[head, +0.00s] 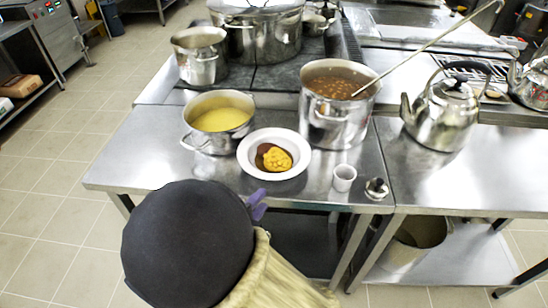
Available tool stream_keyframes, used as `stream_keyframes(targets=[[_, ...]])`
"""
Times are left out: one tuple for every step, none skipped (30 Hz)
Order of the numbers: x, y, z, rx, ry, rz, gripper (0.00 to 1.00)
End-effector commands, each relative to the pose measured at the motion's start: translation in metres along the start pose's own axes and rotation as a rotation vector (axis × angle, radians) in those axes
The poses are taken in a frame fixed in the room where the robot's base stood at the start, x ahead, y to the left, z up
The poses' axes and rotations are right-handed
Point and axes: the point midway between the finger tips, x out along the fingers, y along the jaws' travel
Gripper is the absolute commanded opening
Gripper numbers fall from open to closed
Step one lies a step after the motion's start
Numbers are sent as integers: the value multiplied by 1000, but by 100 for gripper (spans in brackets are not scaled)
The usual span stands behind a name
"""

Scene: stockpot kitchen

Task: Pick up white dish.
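A round white dish (247,165) with a wide rim sits on the steel table in the head view, left of centre. It holds brown and yellow food. My arm comes up from the bottom of the picture, with a dark rounded part and a tan sleeve. A small purple piece (257,204), which looks like part of my gripper, shows beside the dark part, below the dish in the picture and apart from it. The fingertips are mostly hidden, so I cannot tell whether they are open or shut.
A pot of yellow food (208,139) stands close left of the dish. A tall pot of brown stew (338,125) with a long ladle stands behind right. A small white cup (344,178) and a small metal item (376,189) are to the right. The steel table (140,150) is bare at left.

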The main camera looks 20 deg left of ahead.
Motion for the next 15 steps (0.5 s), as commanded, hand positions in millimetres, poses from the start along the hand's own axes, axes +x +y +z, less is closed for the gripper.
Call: stream_keyframes(targets=[[10, 0, 0, 0, 4, 0, 29], [15, 0, 0, 0, 3, -1, 29], [22, 0, -1, 0, 4, 0, 29], [28, 0, 0, 0, 3, 0, 29], [33, 0, 0, 0, 3, 0, 29], [40, 0, 0, 0, 3, 0, 29], [45, 0, 0, -1, 2, 0, 29], [50, 0, 0, 0, 3, 0, 29], [57, 0, 0, 0, 3, 0, 29], [60, 0, 0, 0, 2, 0, 29], [64, 0, 0, 0, 1, 1, 29], [67, 0, 0, 0, 0, 0, 29], [68, 0, 0, -1, 0, 0, 29], [70, 0, 0, -1, 0, 0, 29], [70, 0, 0, 0, -1, 0, 29]])
